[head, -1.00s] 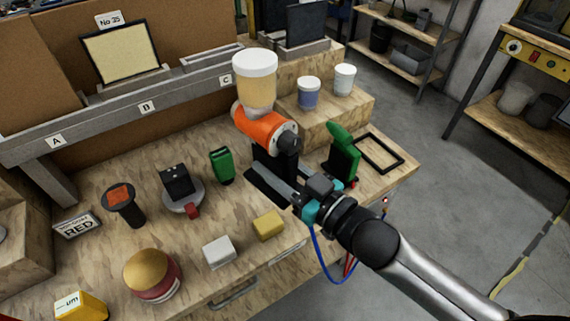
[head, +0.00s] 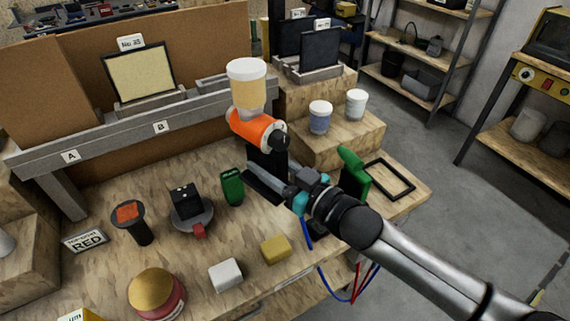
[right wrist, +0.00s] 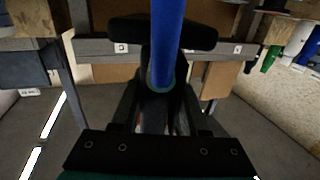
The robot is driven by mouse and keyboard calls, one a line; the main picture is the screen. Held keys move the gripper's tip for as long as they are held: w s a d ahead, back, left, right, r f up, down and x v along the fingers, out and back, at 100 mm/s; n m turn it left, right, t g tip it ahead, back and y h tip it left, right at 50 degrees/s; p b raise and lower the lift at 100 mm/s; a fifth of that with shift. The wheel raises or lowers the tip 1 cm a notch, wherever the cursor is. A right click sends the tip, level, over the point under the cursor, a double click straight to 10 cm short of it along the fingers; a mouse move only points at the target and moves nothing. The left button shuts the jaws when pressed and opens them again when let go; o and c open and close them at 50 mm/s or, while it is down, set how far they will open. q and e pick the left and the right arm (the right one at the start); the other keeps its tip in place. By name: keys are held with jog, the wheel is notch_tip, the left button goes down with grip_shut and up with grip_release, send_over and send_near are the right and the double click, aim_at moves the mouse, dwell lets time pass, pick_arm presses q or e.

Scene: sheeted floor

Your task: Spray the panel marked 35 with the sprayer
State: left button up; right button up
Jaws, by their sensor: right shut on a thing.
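The sprayer (head: 256,128) has an orange body, a cup of pale yellow contents with a white lid on top, and a black handle below. My right gripper (head: 264,176) is shut on its handle and holds it roughly upright above the workbench. The sprayer's black knobbed end faces right and toward me; its other end is hidden. The panel marked 35 (head: 138,74), pale yellow in a black frame, stands on the grey rail left of the sprayer, apart from it. In the right wrist view a blue hose (right wrist: 167,40) crosses in front of a black part. My left gripper is not in view.
The grey rail (head: 105,141) carries letter plates. Dark panels (head: 320,52) stand behind right. Two lidded cups (head: 320,117) sit on a wooden block. A green tool (head: 353,172) is close to my right arm. A green object (head: 231,186) and several small items lie on the bench (head: 120,270).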

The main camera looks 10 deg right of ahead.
jog(key=s+a+p, duration=0.1)
jog(key=s+a, duration=0.1)
jog(key=a, duration=0.6)
jog(key=s+a+p, duration=0.1)
jog(key=s+a, duration=0.2)
jog(key=a, duration=0.6)
jog(key=shift+s+r, duration=0.3)
jog(key=shift+r, duration=0.05)
jog(key=o, duration=0.3)
grip_shut()
jog(key=shift+t+b, duration=0.4)
jog(key=shift+b, duration=0.5)
